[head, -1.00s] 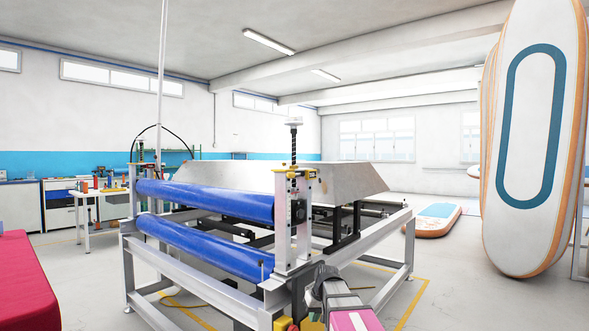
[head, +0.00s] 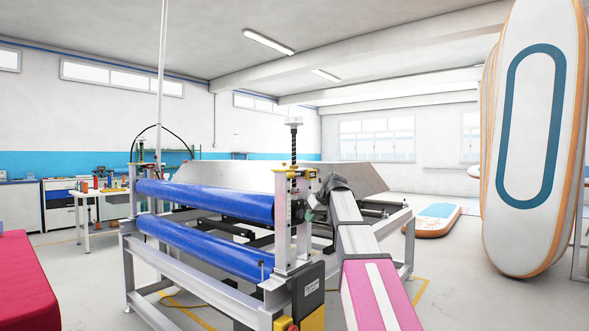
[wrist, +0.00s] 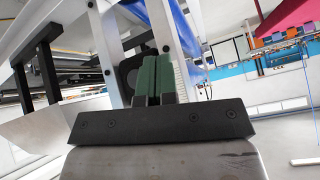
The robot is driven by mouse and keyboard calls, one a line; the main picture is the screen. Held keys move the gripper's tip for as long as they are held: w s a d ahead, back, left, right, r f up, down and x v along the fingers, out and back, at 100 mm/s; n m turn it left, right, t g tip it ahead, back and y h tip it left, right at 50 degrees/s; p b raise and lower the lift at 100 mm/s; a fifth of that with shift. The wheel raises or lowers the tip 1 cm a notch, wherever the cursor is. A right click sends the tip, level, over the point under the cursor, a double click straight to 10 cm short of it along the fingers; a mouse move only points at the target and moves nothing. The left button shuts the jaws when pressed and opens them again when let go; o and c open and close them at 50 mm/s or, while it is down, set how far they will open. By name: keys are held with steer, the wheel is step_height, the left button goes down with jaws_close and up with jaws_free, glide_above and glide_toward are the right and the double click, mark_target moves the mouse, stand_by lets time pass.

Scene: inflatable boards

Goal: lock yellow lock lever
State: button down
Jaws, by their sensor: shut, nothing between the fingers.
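The machine's near end post (head: 293,225) has small yellow parts at its top, and the yellow lever (head: 308,172) appears to be one of them. It is too small to tell its position. My gripper (head: 309,213) is at the right side of this post, below the yellow parts, partly hidden by my wrist. In the wrist view its green fingers (wrist: 153,78) are together with nothing between them. They point at the post and a dark round part (wrist: 128,72) behind them. I cannot make out the yellow lever in the wrist view.
Two blue rollers (head: 205,200) run left from the post on a grey frame (head: 178,275). A slanted metal sheet (head: 225,173) lies behind. Boards (head: 535,140) stand at the right. A red-covered table (head: 28,280) is at the lower left.

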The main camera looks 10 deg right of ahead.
step_height(320, 180, up, 29)
steer(key=s+n+t+y, duration=0.1)
steer(key=s+n+y, duration=0.1)
steer(key=n, duration=0.1)
steer(key=shift+f+n+t, duration=0.15)
steer(key=shift+n+t, duration=0.25)
glide_above(294, 175)
steer(key=s, duration=0.2)
step_height(294, 175, down, 6)
steer(key=r, duration=0.1)
steer(key=shift+w+f, duration=0.25)
steer(key=shift+f, duration=1)
steer(key=shift+w+f, duration=0.2)
steer(key=shift+f, duration=1)
steer(key=shift+f, duration=0.1)
